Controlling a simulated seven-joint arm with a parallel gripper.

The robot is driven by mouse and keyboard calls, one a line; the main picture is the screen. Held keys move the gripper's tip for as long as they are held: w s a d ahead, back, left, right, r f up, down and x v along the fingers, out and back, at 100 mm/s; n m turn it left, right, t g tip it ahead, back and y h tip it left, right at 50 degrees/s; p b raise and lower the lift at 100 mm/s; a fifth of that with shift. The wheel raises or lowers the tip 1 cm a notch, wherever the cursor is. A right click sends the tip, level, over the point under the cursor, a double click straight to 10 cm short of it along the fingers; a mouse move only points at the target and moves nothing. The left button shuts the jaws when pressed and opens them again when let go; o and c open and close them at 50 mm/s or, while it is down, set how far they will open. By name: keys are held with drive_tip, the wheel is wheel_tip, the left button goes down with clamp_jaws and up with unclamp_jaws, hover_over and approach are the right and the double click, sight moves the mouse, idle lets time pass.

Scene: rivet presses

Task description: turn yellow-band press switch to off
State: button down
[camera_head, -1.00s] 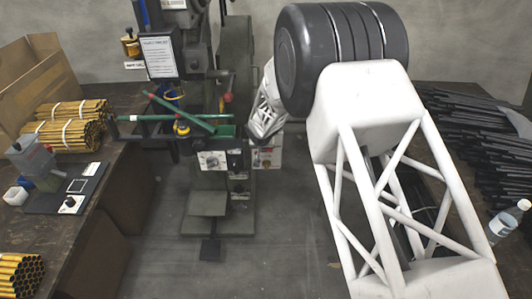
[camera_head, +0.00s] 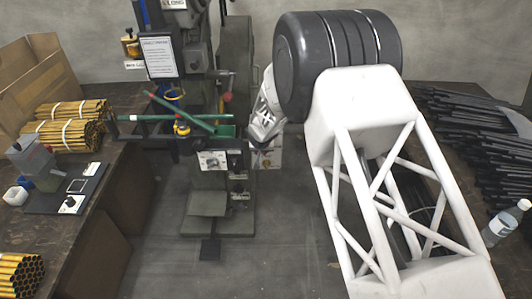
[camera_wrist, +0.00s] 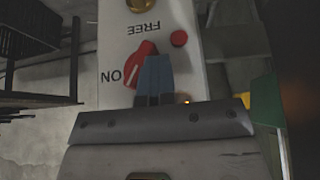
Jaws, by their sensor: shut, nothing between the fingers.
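The red switch knob (camera_wrist: 143,66) sits on a white panel (camera_wrist: 192,75) in the wrist view, where the lettering FREE is upside down. A pale line on the knob slants toward the ON lettering at its left. My gripper (camera_wrist: 155,62) is shut and empty. Its blue-grey fingertips overlap the knob's right side and hide part of it; whether they touch it I cannot tell. In the head view my wrist (camera_head: 266,115) is beside the press (camera_head: 212,165) and the knob cannot be made out. A yellow part (camera_head: 181,128) shows on the press.
A round red button (camera_wrist: 179,38) and a brass-coloured part (camera_wrist: 140,5) are on the same panel, close to the fingers. Green bars (camera_head: 160,117) stick out from the press. A side table with tube bundles (camera_head: 72,125) stands left, and dark rods (camera_head: 475,140) lie right.

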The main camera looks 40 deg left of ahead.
drive_tip(key=shift+d, duration=0.1)
drive_tip(key=shift+s+d+r, duration=0.3)
drive_tip(key=shift+s+d, duration=0.55)
drive_tip(key=shift+s, duration=0.05)
drive_tip(key=shift+s+d+r, duration=0.25)
drive_tip(key=shift+s+d, duration=0.6)
